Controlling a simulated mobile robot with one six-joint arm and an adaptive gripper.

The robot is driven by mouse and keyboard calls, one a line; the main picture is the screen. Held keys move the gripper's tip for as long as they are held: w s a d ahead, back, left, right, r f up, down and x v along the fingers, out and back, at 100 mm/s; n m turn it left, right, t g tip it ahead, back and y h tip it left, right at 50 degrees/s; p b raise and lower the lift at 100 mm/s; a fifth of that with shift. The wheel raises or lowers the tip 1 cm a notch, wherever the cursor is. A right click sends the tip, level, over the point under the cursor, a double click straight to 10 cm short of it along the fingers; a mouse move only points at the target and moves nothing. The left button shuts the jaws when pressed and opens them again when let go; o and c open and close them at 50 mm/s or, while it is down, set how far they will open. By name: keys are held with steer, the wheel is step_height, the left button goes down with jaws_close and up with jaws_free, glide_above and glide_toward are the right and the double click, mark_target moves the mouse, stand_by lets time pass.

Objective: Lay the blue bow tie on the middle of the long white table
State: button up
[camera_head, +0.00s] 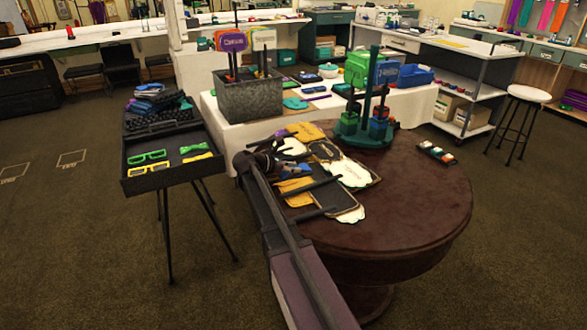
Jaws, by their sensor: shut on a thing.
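My gripper (272,163) is over the left part of the round brown table, at the end of my arm, which comes up from the bottom of the view. It is shut on the blue bow tie (296,171), which shows as a small blue shape at its tip, above the pile of props. The fingers are dark and small, and partly hide the bow tie. The long white table (412,104), draped in white cloth, stands behind the round table, beyond my gripper.
The round brown table (425,215) bears a pile of white, black and yellow signs (350,175) and a green stand (365,135). A grey bin (245,100) stands at the white table's left end. A black tray (165,180) with glasses and a bow tie is left.

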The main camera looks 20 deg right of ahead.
steer(key=o, duration=0.9)
steer(key=shift+r, duration=0.1)
steer(key=shift+a+r+p, duration=0.3)
steer(key=shift+a+p, duration=0.2)
steer(key=shift+a, duration=0.05)
steer(key=p+v, duration=0.4)
steer(key=v, duration=0.7)
